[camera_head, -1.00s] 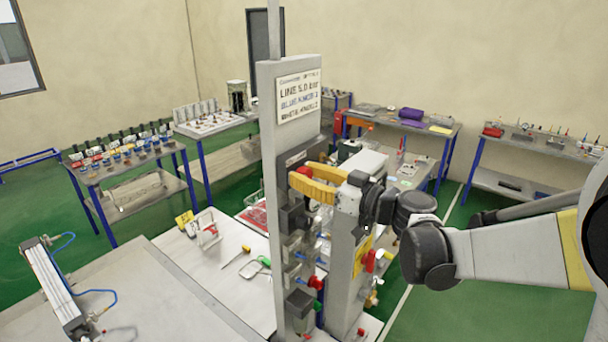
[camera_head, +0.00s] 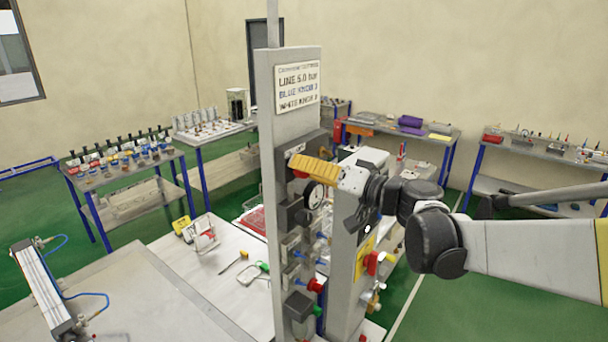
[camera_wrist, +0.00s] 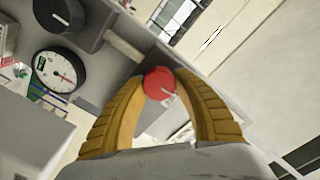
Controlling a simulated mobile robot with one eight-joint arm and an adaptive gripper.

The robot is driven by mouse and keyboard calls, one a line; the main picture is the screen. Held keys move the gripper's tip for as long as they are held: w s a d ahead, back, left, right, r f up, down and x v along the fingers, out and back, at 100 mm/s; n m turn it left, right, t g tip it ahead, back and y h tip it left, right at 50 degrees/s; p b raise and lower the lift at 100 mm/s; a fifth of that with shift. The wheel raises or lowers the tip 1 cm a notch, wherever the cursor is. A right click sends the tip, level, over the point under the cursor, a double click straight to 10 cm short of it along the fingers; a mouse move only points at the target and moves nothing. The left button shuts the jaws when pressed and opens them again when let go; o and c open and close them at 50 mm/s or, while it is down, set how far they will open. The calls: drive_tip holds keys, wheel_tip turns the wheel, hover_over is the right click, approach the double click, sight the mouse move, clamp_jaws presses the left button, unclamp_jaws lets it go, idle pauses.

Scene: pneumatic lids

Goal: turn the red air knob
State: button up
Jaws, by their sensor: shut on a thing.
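The red air knob (camera_wrist: 160,83) is round and sits between my two yellow fingertips in the wrist view. In the head view, a small red part of it (camera_head: 301,174) shows just under the fingers, on the upright grey panel (camera_head: 289,131). My gripper (camera_head: 297,163) reaches in from the right, shut on the knob; its fingers also show in the wrist view (camera_wrist: 160,88), one on each side of the knob. A round white gauge (camera_head: 315,195) is below the fingers; it also shows in the wrist view (camera_wrist: 60,70) with a red needle.
A sign (camera_head: 298,92) with partly legible text is at the panel's top. Another red knob (camera_head: 315,285) is low on the panel. A black knob (camera_wrist: 60,15) is near the gauge. A second grey post (camera_head: 345,265) stands close behind. Benches with tools line the walls.

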drive_tip(key=m+b, duration=0.2)
drive_tip(key=m, duration=0.3)
drive_tip(key=shift+w+f+m, duration=0.1)
drive_tip(key=shift+m, duration=0.2)
drive_tip(key=shift+m+b, duration=0.9)
drive_tip(key=shift+m, duration=1.2)
drive_tip(key=o, duration=1.2)
drive_tip(key=v, duration=1.2)
